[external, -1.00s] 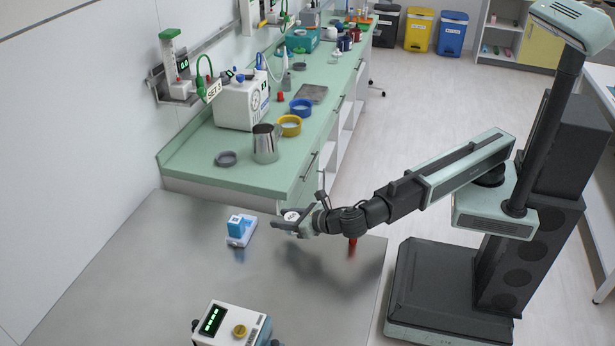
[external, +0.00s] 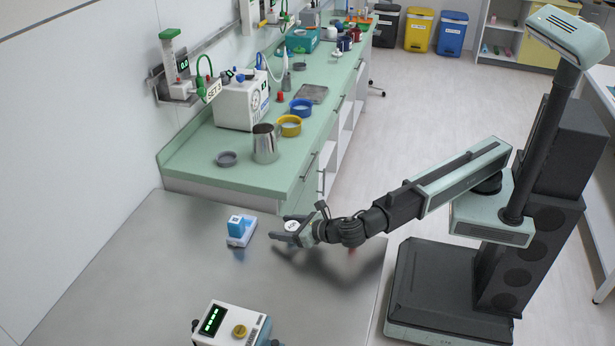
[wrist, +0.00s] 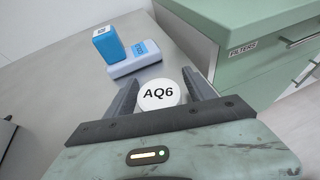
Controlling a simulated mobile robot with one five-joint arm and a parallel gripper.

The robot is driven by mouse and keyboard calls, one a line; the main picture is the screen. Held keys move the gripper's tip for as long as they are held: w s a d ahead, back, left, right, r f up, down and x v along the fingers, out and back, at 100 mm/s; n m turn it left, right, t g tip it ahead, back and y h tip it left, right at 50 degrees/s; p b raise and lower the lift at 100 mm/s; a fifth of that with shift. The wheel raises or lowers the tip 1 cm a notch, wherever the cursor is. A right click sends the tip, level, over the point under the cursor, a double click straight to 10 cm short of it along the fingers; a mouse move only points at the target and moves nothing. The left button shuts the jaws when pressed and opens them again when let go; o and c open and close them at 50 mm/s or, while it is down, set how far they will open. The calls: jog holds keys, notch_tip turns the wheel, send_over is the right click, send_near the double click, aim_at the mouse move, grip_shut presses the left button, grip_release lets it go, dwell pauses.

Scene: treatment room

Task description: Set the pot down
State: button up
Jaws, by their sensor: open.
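The pot (wrist: 158,94) shows a round white lid marked AQ6 in the wrist view. It stands between the two fingers of my open gripper (wrist: 163,90), with the fingers to either side of it. In the external view the pot (external: 292,226) shows as a small white disc between the spread fingers of my gripper (external: 280,227), low over the grey metal table (external: 180,262). The pot's lower body is hidden, so its contact with the table cannot be seen.
A blue block on a pale blue-white base (external: 240,231) is left of my gripper. A device with a green display (external: 231,325) is at the front. The green counter (external: 240,172) with a steel jug (external: 266,146) rises behind. The table's left part is clear.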

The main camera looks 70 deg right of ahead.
jog(key=shift+s+r, duration=0.25)
jog(key=shift+r, duration=0.1)
jog(key=p+v, duration=0.4)
jog(key=v, duration=0.6)
jog(key=shift+s+a+p, duration=0.15)
jog(key=shift+s+p, duration=0.15)
jog(key=shift+s+a+r, duration=0.1)
jog(key=shift+s+r, duration=0.05)
jog(key=shift+s, duration=0.25)
